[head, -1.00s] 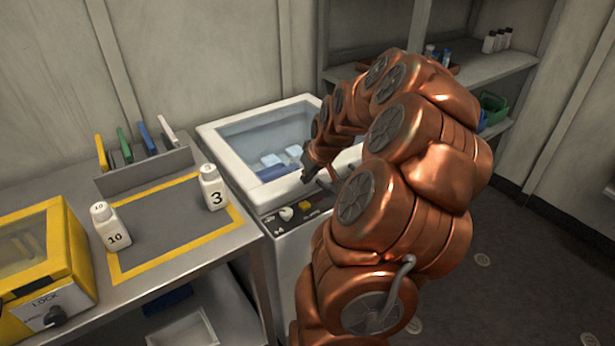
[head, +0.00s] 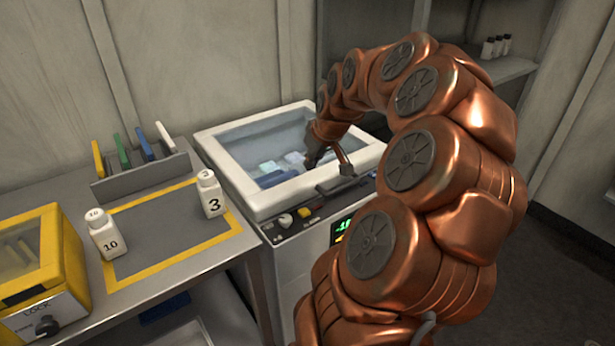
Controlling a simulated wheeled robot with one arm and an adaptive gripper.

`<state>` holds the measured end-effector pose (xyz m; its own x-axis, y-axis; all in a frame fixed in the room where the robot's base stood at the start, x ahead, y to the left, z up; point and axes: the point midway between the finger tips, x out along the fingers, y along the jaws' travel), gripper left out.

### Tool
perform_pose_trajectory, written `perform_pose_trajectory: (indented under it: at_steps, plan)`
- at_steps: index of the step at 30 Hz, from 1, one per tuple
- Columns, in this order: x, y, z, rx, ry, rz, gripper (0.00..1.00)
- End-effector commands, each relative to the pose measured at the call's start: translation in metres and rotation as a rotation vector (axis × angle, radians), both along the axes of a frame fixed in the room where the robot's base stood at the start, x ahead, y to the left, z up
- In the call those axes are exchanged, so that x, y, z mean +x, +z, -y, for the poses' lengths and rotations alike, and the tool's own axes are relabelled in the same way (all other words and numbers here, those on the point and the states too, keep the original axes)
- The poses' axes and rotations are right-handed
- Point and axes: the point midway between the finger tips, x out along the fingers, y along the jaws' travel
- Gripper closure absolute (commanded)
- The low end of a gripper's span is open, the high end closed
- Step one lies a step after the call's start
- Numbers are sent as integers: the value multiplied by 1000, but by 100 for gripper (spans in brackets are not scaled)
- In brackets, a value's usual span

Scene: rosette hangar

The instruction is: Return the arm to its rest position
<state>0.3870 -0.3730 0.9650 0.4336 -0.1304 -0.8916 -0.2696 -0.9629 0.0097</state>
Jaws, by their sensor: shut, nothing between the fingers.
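My copper arm rises from the bottom middle and bends over to the left. My gripper (head: 316,157) is small and dark at the arm's end, above the glass top of the white chest freezer (head: 226,172). It looks shut and empty, but the wrist hides part of it. I cannot tell whether it touches the glass. The freezer's lid looks closed, and pale and blue packs (head: 278,178) show through it.
Left of the freezer, a metal bench (head: 205,262) holds two white bottles, numbered 10 (head: 108,235) and 3 (head: 210,195), a rack of coloured panels (head: 142,175) and a yellow box (head: 42,265). Shelves (head: 505,68) stand behind the arm. Floor at right is clear.

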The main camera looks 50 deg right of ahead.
Motion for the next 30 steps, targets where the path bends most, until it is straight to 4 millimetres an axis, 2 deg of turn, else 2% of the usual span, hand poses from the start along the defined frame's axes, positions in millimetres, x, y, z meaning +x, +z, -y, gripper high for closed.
perform_pose_trajectory:
  at_steps: [3,9,20,23,26,29,30]
  plan:
    - [-7,21,-2,-6,-1,6,100]
    - [-17,43,-4,-5,0,5,100]
    - [-21,51,-5,-3,-1,2,100]
    - [-19,52,-12,1,8,-1,100]
    - [-11,55,-38,16,44,-20,100]
    - [-2,60,-86,36,103,-57,100]
    - [0,61,-109,48,129,-79,100]
